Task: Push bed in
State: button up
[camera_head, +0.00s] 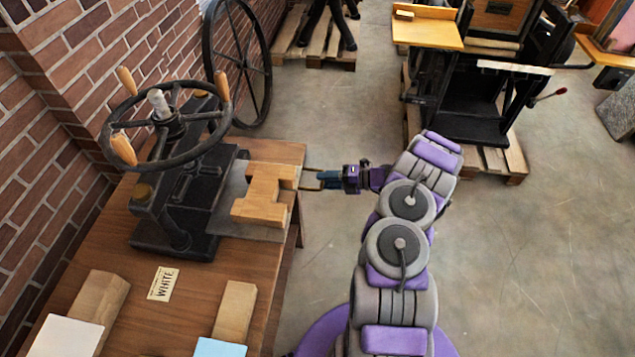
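A black hand press (185,185) with a spoked handwheel (170,118) and wooden handles stands on a wooden table. Its flat grey bed (250,231) sticks out of the press to the right. A notched light wooden block (262,200) lies on the bed. My gripper (304,180) reaches in from the right, level with the block's right side. Its two thin fingers look parted, with a gap between them. Their tips are at or very near the block's right edge; I cannot tell whether they touch it or the bed.
On the wooden table (150,325) lie a card reading "WHITE" (163,284) and wooden blocks with a white pad (66,337) and a blue pad (220,348). A brick wall stands left. Another press (480,100) stands on a pallet behind. The floor (520,260) at right is clear.

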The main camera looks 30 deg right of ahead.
jog(key=shift+b+x, duration=0.3)
jog(key=shift+x, duration=1.4)
jog(key=shift+c, duration=0.5)
grip_shut()
jog(key=shift+s, duration=0.1)
